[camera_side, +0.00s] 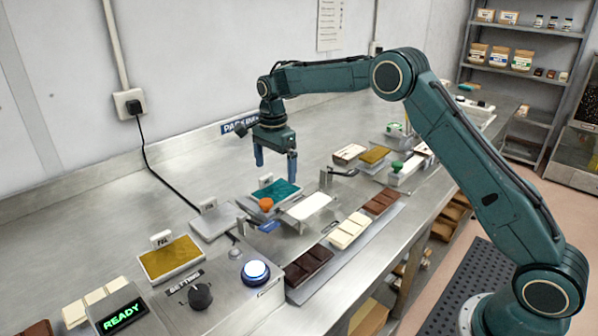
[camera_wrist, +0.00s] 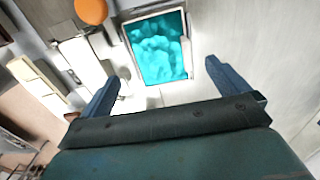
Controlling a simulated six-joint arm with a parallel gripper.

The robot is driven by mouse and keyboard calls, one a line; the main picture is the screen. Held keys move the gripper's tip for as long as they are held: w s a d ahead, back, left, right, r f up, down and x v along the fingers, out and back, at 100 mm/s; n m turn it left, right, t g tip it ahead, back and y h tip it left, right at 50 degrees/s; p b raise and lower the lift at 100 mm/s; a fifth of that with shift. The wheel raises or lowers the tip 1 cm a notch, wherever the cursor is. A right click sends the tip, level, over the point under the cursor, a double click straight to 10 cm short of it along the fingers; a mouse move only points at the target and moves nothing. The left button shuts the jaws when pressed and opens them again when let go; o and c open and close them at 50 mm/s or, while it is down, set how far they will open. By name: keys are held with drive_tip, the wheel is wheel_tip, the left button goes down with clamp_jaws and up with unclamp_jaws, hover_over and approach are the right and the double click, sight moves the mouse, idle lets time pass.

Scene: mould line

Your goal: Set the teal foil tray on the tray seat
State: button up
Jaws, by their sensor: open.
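The teal foil tray (camera_side: 277,194) is a flat rectangle with a crinkled teal surface, lying on a pale block on the steel bench. In the wrist view the teal foil tray (camera_wrist: 158,48) shows a white rim and lies ahead of the fingers, between their lines. My gripper (camera_side: 275,167) points down above and slightly behind the tray, open and empty, with clear air below its fingers. Its two blue fingers (camera_wrist: 160,76) are spread wide in the wrist view. I cannot tell for sure which fixture is the tray seat; a bare grey plate (camera_side: 210,221) lies left of the teal tray.
An orange knob (camera_side: 266,204) stands close to the teal tray's front. A white plate (camera_side: 307,207) sits in a fixture to its right. Chocolate bars (camera_side: 348,229) line the front edge. A gold tray (camera_side: 170,258) and control box with blue-lit button (camera_side: 256,271) are at left.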

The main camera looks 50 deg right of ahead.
wheel_tip(320, 180, up, 9)
drive_tip(key=shift+f, duration=0.2)
idle(0.3)
drive_tip(key=s+a+r+n+t, duration=0.1)
drive_tip(key=s+r+n+t, duration=0.1)
drive_tip(key=s+r+n, duration=0.6)
drive_tip(key=s+r+n+t, duration=0.1)
drive_tip(key=s+r, duration=0.3)
drive_tip(key=s, duration=0.8)
drive_tip(key=s+f+n+t, duration=0.1)
drive_tip(key=s+f+n, duration=0.2)
drive_tip(key=s, duration=0.7)
drive_tip(key=s+f+n+t, duration=0.1)
drive_tip(key=s+f+n, duration=0.3)
drive_tip(key=s, duration=0.7)
drive_tip(key=shift+s+a+n+t, duration=0.3)
drive_tip(key=shift+a+n, duration=0.15)
drive_tip(key=shift+n, duration=0.55)
